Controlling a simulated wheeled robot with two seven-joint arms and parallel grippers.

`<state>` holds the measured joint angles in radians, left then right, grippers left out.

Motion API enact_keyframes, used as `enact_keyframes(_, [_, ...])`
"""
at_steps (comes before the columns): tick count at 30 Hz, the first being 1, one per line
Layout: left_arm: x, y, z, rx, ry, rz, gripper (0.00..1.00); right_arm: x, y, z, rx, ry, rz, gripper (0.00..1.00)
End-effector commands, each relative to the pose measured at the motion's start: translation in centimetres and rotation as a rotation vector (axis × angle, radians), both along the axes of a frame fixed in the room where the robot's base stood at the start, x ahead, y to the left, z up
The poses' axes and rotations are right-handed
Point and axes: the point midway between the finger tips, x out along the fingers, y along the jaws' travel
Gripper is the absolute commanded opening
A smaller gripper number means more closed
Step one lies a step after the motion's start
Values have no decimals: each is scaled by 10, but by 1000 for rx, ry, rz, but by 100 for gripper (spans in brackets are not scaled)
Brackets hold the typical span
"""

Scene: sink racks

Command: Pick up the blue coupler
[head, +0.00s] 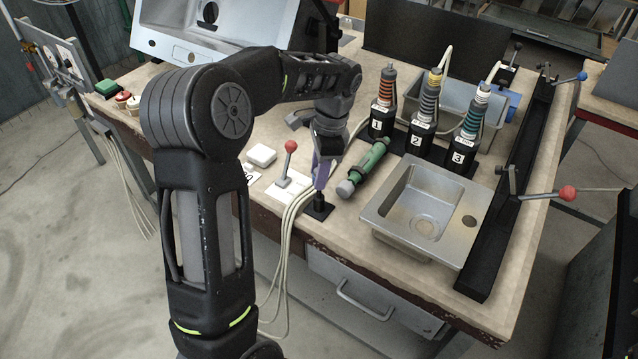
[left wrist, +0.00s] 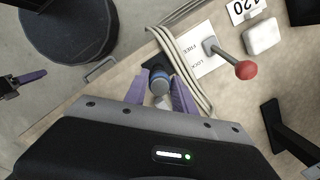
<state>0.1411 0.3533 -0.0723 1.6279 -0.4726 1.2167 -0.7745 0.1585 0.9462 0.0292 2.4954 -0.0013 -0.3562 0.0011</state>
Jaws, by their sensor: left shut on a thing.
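My left gripper (head: 322,178) points down at the front edge of the bench, over a small black stand (head: 318,208). The black stand (left wrist: 151,73) shows just behind the coupler. I cannot tell whether the coupler is still seated or lifted. In the head view the fingers hide the coupler. A purple finger and dark part at the left of the wrist view look like my right gripper (left wrist: 27,82); its opening is unclear.
A green cylindrical tool (head: 367,166) lies right of the gripper. A red-knobbed lever (head: 288,160) and pale cables (head: 292,215) are close on the left. A metal sink (head: 425,205) and several numbered black holders (head: 421,135) stand to the right.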

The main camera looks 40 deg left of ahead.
Motion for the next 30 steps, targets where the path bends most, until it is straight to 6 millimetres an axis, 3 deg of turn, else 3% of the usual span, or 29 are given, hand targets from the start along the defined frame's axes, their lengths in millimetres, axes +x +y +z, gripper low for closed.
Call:
enact_keyframes(3, [1, 0, 24, 0, -4, 0, 0, 0, 0, -1, 0, 0, 0, 36])
enact_keyframes(9, [1, 0, 50, -1, -2, 0, 0, 0, 0, -2, 0, 0, 0, 36])
enact_keyframes(30, [0, 0, 53, -1, 1, 0, 0, 0, 0, -1, 0, 0, 0, 36])
